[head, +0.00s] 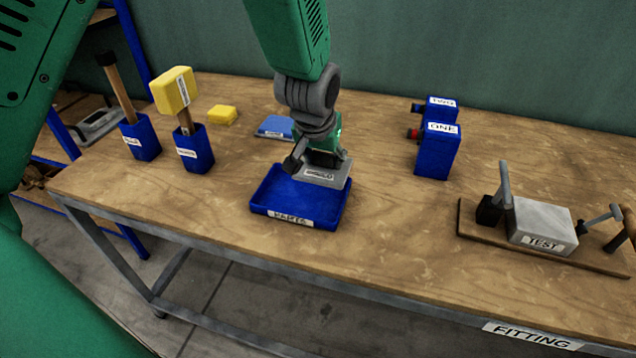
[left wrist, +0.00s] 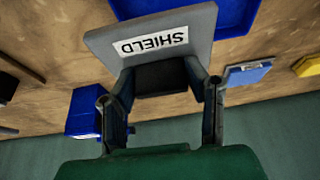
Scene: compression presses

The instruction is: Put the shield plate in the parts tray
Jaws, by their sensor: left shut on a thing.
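The shield plate (head: 322,174) is a grey plate with a white label; it also shows large in the left wrist view (left wrist: 205,28), its label reading SHIELD. The parts tray (head: 262,192) is a shallow blue tray labelled PARTS. In the head view the plate overlaps the tray's back right part and appears above it; whether they touch I cannot tell. My right gripper is not in view.
Behind the tray lies a flat blue item (head: 275,127). Blue units (head: 436,150) and a TEST fixture (head: 541,222) stand right. Table between is clear.

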